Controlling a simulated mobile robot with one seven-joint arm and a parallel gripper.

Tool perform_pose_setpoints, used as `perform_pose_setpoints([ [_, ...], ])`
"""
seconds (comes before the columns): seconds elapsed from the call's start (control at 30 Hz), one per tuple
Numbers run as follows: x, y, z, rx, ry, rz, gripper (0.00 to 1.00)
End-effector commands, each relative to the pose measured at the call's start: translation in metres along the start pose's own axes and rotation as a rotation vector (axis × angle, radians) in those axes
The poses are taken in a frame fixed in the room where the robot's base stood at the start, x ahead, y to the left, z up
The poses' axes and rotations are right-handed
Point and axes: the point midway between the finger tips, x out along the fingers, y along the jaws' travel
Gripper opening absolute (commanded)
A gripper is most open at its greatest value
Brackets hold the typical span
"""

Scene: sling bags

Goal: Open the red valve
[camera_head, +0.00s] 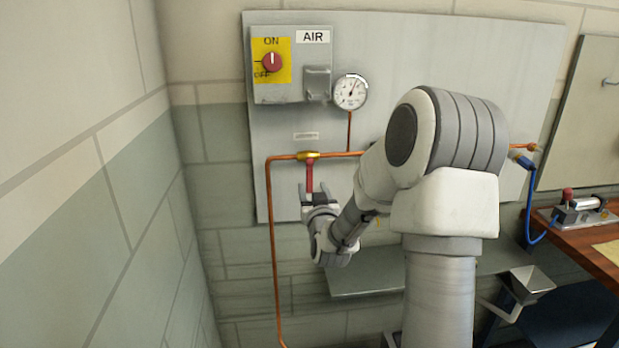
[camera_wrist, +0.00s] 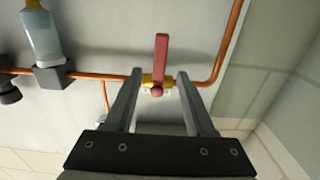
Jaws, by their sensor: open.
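The red valve handle (camera_head: 309,172) hangs straight down from a brass valve body (camera_head: 307,155) on a horizontal copper pipe. In the wrist view the handle (camera_wrist: 161,52) stands crosswise to the pipe, with the brass body (camera_wrist: 149,80) behind it. My gripper (camera_head: 318,192) is open and sits at the lower end of the handle in the head view. In the wrist view the fingers of my gripper (camera_wrist: 160,75) are spread with the handle appearing between them, clear of both. The depth between fingers and handle is hard to tell.
A grey wall panel carries a red rotary switch (camera_head: 272,61) and a pressure gauge (camera_head: 350,91). A shelf (camera_head: 365,277) juts out below my wrist. A blue hose (camera_head: 527,200) and a wooden bench (camera_head: 590,240) are at right. The wrist view shows a bottle-like part (camera_wrist: 41,35).

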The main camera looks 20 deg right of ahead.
Motion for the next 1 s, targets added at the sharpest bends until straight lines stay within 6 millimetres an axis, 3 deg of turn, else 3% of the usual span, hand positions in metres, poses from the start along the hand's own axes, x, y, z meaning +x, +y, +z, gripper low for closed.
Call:
perform_pose_setpoints([
  [0.2,0.037,0.001,0.0,0.001,0.0,0.001,0.55],
  [0.4,0.058,0.0,0.0,0.001,0.0,0.0,0.55],
  [0.83,0.065,0.0,0.0,-0.001,-0.001,0.0,0.55],
  [1.0,0.065,0.0,0.0,-0.001,-0.001,0.0,0.24],
])
